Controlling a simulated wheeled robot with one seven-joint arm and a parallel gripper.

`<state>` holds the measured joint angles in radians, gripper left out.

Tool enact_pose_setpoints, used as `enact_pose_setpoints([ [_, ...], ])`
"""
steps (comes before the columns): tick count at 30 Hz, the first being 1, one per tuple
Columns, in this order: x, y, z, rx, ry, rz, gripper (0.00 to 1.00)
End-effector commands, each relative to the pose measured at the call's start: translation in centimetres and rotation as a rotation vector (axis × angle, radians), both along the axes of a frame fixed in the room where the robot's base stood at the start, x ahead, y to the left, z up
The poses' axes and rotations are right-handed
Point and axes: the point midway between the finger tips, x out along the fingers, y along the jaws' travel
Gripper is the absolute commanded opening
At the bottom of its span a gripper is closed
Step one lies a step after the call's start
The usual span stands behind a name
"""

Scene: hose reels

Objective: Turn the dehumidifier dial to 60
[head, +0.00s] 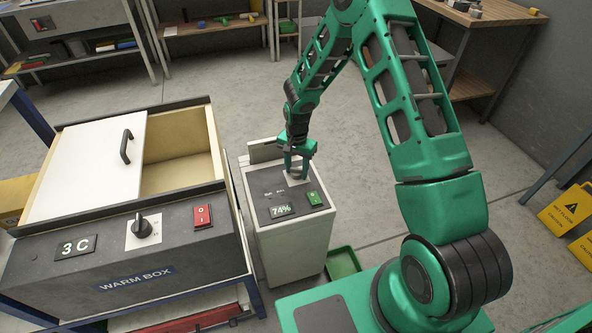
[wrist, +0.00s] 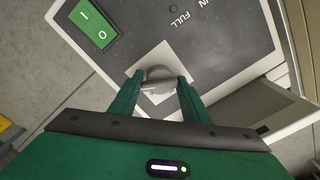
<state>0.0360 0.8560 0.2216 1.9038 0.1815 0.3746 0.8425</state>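The dehumidifier (head: 292,240) is a pale, upright box with a dark top panel, standing right of the warm box. Its display (head: 281,210) reads 74%. The dial (wrist: 158,79) is a grey round knob on a light square plate in the wrist view; its scale is mostly hidden. My gripper (head: 295,171) reaches down onto the panel's far part. In the wrist view my gripper's fingers (wrist: 161,80) stand on both sides of the dial, which fills the gap between them, so they look shut on it. In the head view the gripper covers the dial.
A green switch (head: 314,198) is on the same panel. The warm box (head: 130,235) at left has its own black knob (head: 142,228), red switch (head: 202,215) and 3 C display. A green tray (head: 343,263) lies on the floor. Yellow wet-floor signs (head: 567,210) stand at right.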

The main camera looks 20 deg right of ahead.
Motion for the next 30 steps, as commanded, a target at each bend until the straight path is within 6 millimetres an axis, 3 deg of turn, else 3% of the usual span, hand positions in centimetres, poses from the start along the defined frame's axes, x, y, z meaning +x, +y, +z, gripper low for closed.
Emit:
enact_pose_setpoints([
  [13,0.1,0.0,0.7,0.001,-0.002,0.001,0.50],
  [30,0.3,0.0,9.8,0.000,-0.006,0.000,0.50],
])
